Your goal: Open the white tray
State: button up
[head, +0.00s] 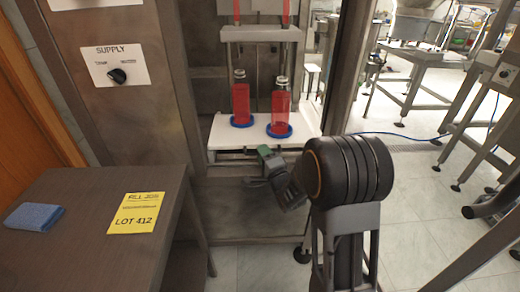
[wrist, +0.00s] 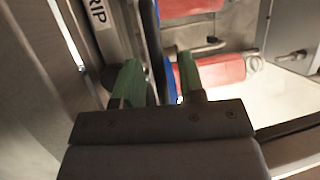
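The white tray (head: 220,138) sits in the metal machine at centre, under two red cylinders (head: 240,102) standing in blue rings. My gripper (head: 265,152), with green fingertips, is low at the tray's front edge, right of its middle. In the wrist view the two green fingers (wrist: 159,82) stand apart with a gap between them. A dark bar and a blue edge show in or behind that gap; I cannot tell whether the fingers touch them. The tray's handle cannot be made out clearly.
A dark table (head: 90,215) at the left front bears a blue cloth (head: 33,216) and a yellow lot card (head: 135,213). A supply panel (head: 116,66) with a knob is at upper left. A metal post (head: 345,60) stands right of the tray.

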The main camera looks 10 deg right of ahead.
jog(key=shift+w, duration=0.25)
grip_shut()
dwell(0.5)
